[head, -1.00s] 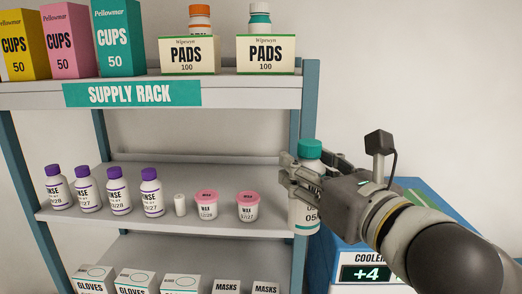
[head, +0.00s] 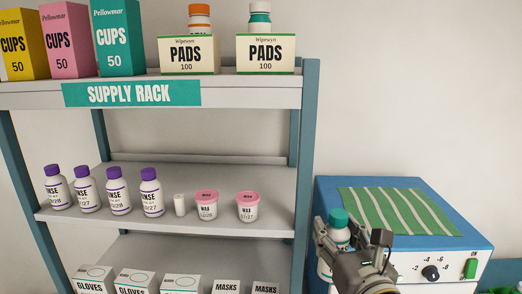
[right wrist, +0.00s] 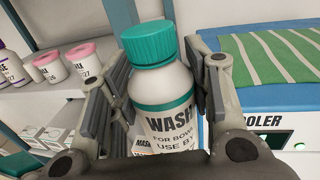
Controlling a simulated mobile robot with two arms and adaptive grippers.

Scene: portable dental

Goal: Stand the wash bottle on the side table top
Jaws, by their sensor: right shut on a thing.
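The wash bottle (head: 339,234) is white with a teal cap and a teal band. It is upright in my right gripper (head: 352,246), low in the head view, in front of the cooler's left side. In the right wrist view the bottle (right wrist: 163,100) stands between the two fingers of the gripper (right wrist: 165,85), which is shut on it; its label reads "WASH". The bottle's base is hidden. I cannot pick out a side table top in these frames. My left gripper is not in view.
A supply rack (head: 220,95) with bottles, tubs and boxes fills the left. A blue and white cooler (head: 478,240) with a green striped cloth (head: 395,210) on top stands at the right. The wall above the cooler is bare.

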